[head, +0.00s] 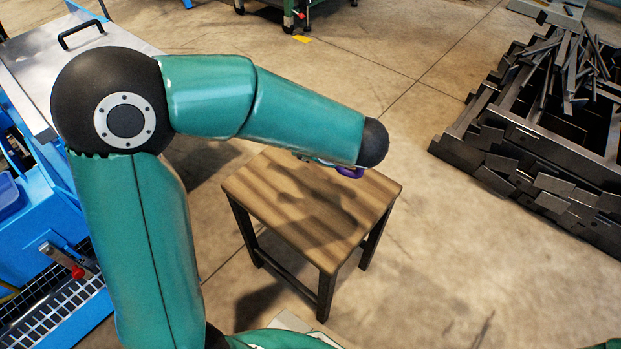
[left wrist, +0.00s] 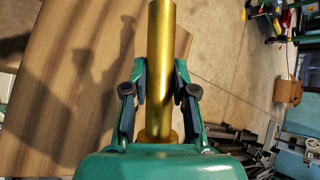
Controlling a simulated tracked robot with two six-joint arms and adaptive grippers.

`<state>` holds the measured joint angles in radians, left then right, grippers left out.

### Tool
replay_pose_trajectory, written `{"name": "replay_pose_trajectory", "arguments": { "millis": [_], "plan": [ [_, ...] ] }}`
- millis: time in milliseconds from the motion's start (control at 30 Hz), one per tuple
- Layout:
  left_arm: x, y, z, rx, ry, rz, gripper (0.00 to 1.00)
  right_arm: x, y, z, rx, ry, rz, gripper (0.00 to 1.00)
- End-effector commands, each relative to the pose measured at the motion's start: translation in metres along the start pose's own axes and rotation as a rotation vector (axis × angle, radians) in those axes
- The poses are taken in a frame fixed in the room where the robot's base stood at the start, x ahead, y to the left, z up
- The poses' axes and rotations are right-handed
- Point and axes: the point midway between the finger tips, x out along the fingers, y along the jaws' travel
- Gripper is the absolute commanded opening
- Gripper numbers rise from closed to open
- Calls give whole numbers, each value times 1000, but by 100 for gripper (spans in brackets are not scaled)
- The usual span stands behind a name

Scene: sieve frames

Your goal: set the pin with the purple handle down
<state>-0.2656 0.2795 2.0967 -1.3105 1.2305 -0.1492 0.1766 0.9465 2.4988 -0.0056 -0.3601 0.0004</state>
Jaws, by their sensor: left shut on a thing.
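The purple handle (head: 350,172) shows as a small piece under the end of my left arm in the head view, above the right part of the wooden stool (head: 265,205). In the left wrist view a brass-coloured cylinder (left wrist: 160,45), apparently the pin's shaft, runs between the fingers of my left gripper (left wrist: 160,80), which is shut on it. The stool top also shows in that view (left wrist: 55,110). The arm hides most of the pin and gripper in the head view. I cannot tell the gap between pin and stool. My right gripper is not in view.
A stack of dark metal parts (head: 540,180) is on the floor at the right. Blue equipment (head: 45,230) with a grey grating stands at the left. The visible stool top is bare, with arm shadows across it. Floor between stool and stack is clear.

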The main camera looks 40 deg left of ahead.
Motion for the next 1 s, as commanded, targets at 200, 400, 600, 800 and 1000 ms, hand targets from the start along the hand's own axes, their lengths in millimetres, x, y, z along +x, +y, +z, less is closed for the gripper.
{"name": "replay_pose_trajectory", "arguments": {
  "millis": [200,400,600,800,1000],
  "plan": [
    [14,10,-10,-3,-1,-4,0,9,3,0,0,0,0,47],
    [26,19,-19,0,-2,-3,0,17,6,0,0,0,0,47],
    [47,36,-34,1,-1,-4,0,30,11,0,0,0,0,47],
    [53,41,-39,-2,-1,-4,0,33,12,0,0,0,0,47],
    [54,42,-40,0,1,-1,30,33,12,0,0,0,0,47]
  ]
}}
